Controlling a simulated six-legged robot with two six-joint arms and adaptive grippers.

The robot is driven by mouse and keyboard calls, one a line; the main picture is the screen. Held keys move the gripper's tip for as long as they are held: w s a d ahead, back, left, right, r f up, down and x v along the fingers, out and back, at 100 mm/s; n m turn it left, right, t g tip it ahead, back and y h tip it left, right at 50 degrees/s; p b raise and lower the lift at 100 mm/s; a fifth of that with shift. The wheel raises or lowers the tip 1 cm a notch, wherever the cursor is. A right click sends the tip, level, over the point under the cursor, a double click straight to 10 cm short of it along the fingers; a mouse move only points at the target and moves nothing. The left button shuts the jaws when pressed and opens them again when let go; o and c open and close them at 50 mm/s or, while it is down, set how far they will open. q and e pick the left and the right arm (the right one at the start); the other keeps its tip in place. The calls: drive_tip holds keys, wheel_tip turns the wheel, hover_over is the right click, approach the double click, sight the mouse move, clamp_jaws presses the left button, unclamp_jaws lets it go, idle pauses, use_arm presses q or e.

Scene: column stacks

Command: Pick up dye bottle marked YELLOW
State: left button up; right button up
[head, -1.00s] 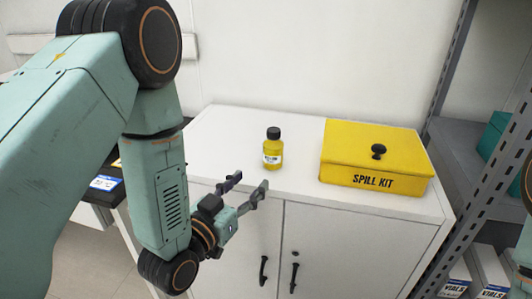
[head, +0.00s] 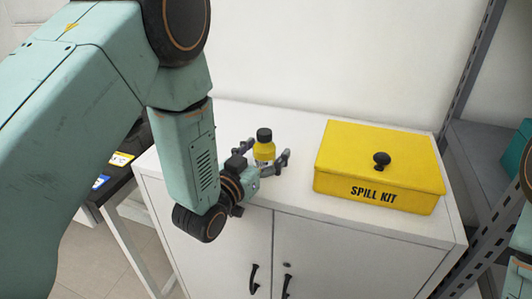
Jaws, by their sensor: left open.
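The dye bottle (head: 264,151) is small and yellow with a black cap. It stands upright on top of the white cabinet (head: 300,200). Its label is mostly hidden behind my gripper, so I cannot read the marking. My left gripper (head: 266,157) is open, with one finger on the left of the bottle and the other on its right front side. I cannot tell whether either finger touches it. Part of my right arm (head: 522,265) shows at the right edge; its gripper is out of view.
A yellow SPILL KIT box (head: 375,165) with a black knob stands on the cabinet to the right of the bottle. A grey metal shelf rack (head: 480,150) stands at the far right. A dark low table (head: 118,185) is at the left. The cabinet top between bottle and box is clear.

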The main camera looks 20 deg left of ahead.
use_arm(q)
drive_tip(key=shift+a+f, duration=0.15)
drive_tip(key=shift+a, duration=0.2)
drive_tip(key=shift+c, duration=0.9)
drive_tip(key=shift+s+d+r, duration=0.15)
drive_tip(key=shift+d+r, duration=0.05)
drive_tip(key=shift+d, duration=0.3)
drive_tip(key=c, duration=0.4)
drive_tip(key=shift+a+f, duration=0.15)
drive_tip(key=shift+a, duration=0.25)
drive_tip(key=c, duration=0.5)
drive_tip(key=shift+d, duration=0.3)
drive_tip(key=c, duration=0.3)
drive_tip(key=shift+a, duration=0.15)
